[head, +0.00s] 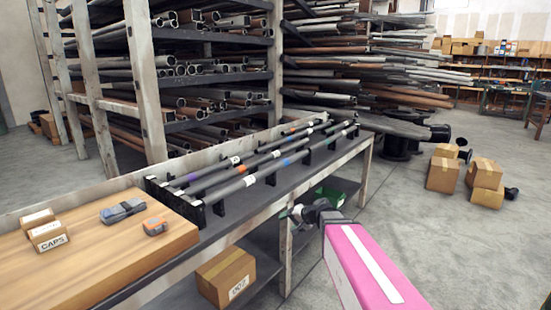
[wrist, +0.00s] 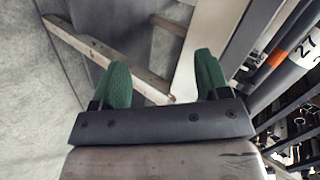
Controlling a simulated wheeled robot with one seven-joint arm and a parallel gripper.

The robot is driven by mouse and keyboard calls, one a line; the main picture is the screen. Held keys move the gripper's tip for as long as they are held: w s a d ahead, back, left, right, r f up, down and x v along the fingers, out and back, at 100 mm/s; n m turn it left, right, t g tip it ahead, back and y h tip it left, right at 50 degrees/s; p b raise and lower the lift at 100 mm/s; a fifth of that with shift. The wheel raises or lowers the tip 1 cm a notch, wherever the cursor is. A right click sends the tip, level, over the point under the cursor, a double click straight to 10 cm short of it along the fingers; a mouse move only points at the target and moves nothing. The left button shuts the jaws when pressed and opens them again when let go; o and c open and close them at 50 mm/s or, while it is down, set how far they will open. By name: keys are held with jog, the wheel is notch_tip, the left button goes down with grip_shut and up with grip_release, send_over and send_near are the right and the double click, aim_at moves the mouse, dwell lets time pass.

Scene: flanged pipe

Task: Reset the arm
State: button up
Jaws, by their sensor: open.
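My gripper (head: 291,212) is at the end of my pink arm, close to the front edge of the long workbench (head: 225,228) in the head view. In the wrist view my gripper (wrist: 163,82) shows two green fingers spread wide apart, with nothing between them. Light wooden beams and grey floor show beyond the fingers. Several grey pipes (head: 262,160) lie in black holders on the bench, and a pipe labelled 27 (wrist: 292,62) shows at the right of the wrist view, beside the gripper and apart from the fingers.
Racks of pipes stand behind. Cardboard boxes (head: 443,174) stand on the floor at right. The floor right of the bench is mostly clear.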

jog(key=s+d+f+n+g+h, duration=0.1)
jog(key=s+d+f+g+h, duration=0.1)
jog(key=s+d+f+h, duration=0.2)
jog(key=s+d+f+n+g+h, duration=0.2)
jog(key=s+d+f+h, duration=0.3)
jog(key=s+d, duration=0.4)
jog(key=shift+s+d+f+g, duration=0.15)
jog(key=shift+s+f+g, duration=0.65)
jog(key=shift+s, duration=0.45)
